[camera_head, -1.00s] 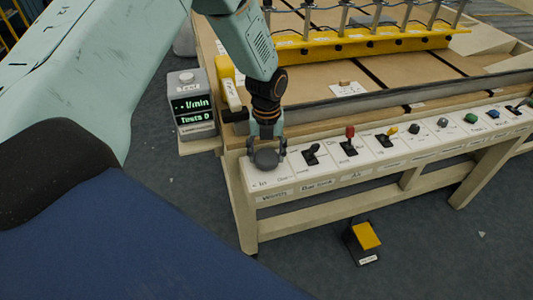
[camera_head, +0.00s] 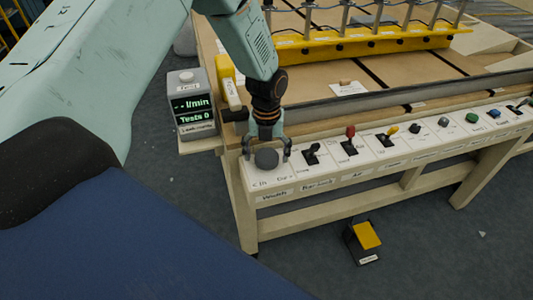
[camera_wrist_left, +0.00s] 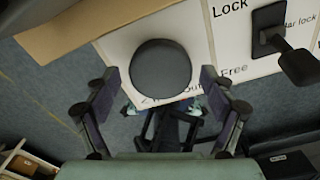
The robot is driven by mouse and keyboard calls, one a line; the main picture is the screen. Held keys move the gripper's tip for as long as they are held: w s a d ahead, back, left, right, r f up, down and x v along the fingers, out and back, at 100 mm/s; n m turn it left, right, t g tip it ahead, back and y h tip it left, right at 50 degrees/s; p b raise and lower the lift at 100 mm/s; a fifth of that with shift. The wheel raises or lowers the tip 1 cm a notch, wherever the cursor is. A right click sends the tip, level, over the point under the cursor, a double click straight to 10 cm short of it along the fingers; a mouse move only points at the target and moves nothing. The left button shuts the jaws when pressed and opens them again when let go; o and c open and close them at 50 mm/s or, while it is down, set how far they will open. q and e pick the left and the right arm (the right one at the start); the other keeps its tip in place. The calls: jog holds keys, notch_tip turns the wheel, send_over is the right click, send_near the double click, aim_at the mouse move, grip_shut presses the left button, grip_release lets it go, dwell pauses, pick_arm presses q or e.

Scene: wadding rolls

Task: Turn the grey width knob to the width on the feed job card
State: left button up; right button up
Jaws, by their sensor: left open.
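The grey width knob (camera_head: 266,158) is a dark round knob at the left end of the white control panel, above the label "Width". It also shows in the left wrist view (camera_wrist_left: 160,68), seen from above. My left gripper (camera_head: 267,148) is open, with its fingers apart on either side of the knob. In the wrist view the fingertips (camera_wrist_left: 158,85) stand clear of the knob's sides. A small white card (camera_head: 348,89) lies on the table top, its writing too small to read. My right gripper is not in view.
A black bar lock lever (camera_head: 312,150) stands just right of the knob, followed by a red lever (camera_head: 350,134) and a yellow one (camera_head: 391,130). A grey display box (camera_head: 191,105) stands to the left. A yellow-topped pedal (camera_head: 366,235) is on the floor.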

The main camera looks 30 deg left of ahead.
aim_at(266, 156)
pick_arm(q)
jog(key=shift+r, duration=0.1)
jog(key=shift+w+r, duration=0.15)
jog(key=shift+r, duration=0.35)
notch_tip(266, 156, up, 11)
dwell(0.3)
jog(key=shift+f, duration=0.1)
dwell(0.4)
notch_tip(266, 156, down, 12)
jog(key=shift+r, duration=0.1)
dwell(0.5)
